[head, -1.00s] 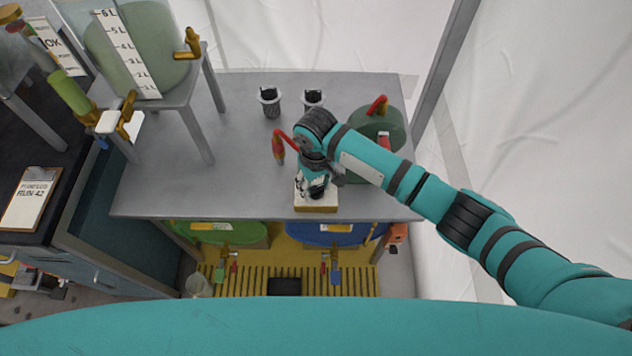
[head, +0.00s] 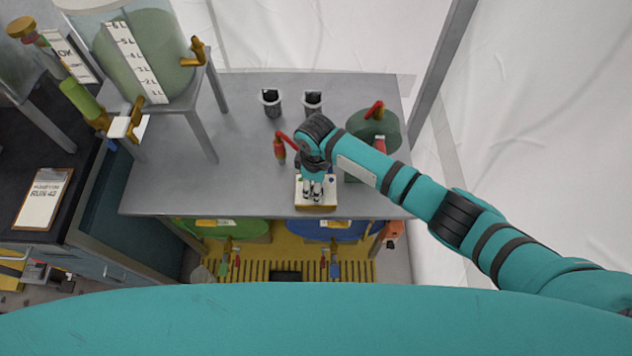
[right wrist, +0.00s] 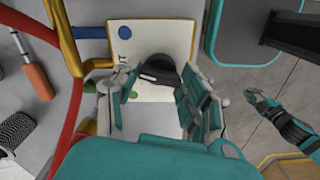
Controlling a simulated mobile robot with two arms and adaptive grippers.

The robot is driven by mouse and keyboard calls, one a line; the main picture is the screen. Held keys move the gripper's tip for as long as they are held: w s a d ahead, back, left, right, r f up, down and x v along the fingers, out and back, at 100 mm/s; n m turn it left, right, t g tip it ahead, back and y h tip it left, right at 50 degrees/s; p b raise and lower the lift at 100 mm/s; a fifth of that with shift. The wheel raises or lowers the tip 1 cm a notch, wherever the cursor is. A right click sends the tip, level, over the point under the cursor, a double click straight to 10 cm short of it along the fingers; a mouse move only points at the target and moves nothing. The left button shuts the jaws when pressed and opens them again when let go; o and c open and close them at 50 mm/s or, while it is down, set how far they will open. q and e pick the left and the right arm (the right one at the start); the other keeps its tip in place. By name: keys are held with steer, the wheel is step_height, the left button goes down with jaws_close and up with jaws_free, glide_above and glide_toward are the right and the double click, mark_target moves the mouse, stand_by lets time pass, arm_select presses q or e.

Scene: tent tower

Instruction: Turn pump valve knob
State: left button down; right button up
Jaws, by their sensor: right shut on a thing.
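The pump valve panel (head: 302,203) is a small pale plate on a yellowish block at the front edge of the grey table. In the right wrist view the panel (right wrist: 150,38) shows a blue dot, a green dot and a black knob (right wrist: 160,72). My right gripper (head: 314,190) reaches down over the panel from above. Its fingers stand on both sides of the knob and are shut on it. The fingers and wrist hide part of the knob. A teal gripper, seemingly my left one (right wrist: 268,104), shows small at the right of the wrist view; its opening is unclear.
A red hose (head: 281,148) is left of my right wrist, and a green tank (head: 376,128) stands behind my forearm. Two dark ribbed cylinders (head: 271,102) stand at the back. Green and blue drums (head: 335,229) sit below the table.

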steer(key=shift+n, duration=0.6)
steer(key=o, duration=1.2)
steer(key=shift+c, duration=0.2)
steer(key=shift+r, duration=0.1)
step_height(320, 180, up, 12)
steer(key=shift+a, duration=0.1)
